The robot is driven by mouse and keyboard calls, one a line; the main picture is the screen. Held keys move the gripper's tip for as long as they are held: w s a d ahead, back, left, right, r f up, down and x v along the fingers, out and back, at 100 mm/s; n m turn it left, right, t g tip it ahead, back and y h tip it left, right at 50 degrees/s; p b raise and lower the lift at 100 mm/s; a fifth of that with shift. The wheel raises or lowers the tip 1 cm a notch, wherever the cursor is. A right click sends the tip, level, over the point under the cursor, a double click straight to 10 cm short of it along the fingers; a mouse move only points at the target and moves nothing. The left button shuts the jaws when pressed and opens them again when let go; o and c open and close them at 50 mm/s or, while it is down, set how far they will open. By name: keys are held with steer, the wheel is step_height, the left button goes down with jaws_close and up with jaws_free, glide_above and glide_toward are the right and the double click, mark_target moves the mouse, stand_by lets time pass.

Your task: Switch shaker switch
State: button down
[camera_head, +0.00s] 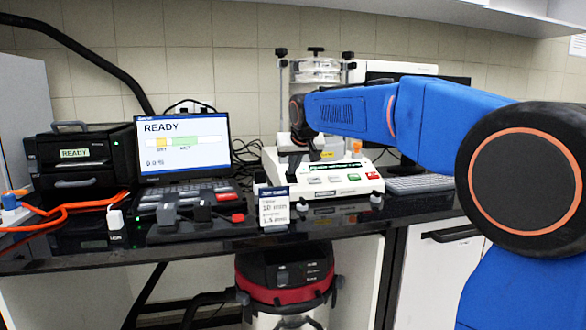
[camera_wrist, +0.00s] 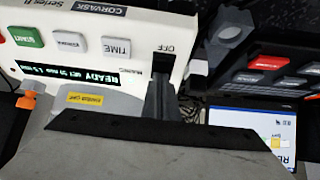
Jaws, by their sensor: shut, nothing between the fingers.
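The sieve shaker (camera_head: 345,185) is a white machine at the back middle of the bench, with a clear sieve stack (camera_head: 316,70) on top. In the wrist view its panel appears upside down, with a lit display (camera_wrist: 75,75) reading READY. The black shaker switch (camera_wrist: 166,61) sits beside the word OFF at the panel's side. My gripper (camera_wrist: 161,88) is shut and empty, its tips right at the switch and partly covering it. I cannot tell whether they touch. In the head view my gripper (camera_head: 293,160) is at the shaker's left side, small and dark.
A laptop (camera_head: 185,145) showing READY stands left of the shaker, beside a black box (camera_head: 85,160) and orange cables. A small label card (camera_head: 273,208) stands in front. A keyboard (camera_head: 420,184) lies to the right. A red-banded vacuum (camera_head: 285,290) is under the bench.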

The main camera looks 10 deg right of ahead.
steer(key=shift+s+f, duration=0.15)
steer(key=shift+f, duration=0.05)
steer(key=shift+s+f, duration=0.4)
steer(key=shift+s, duration=0.2)
steer(key=shift+s, duration=0.1)
steer(key=shift+s+r, duration=0.2)
steer(key=shift+r, duration=0.1)
steer(key=v, duration=1.3)
steer(key=shift+s, duration=0.3)
steer(key=shift+r, duration=0.1)
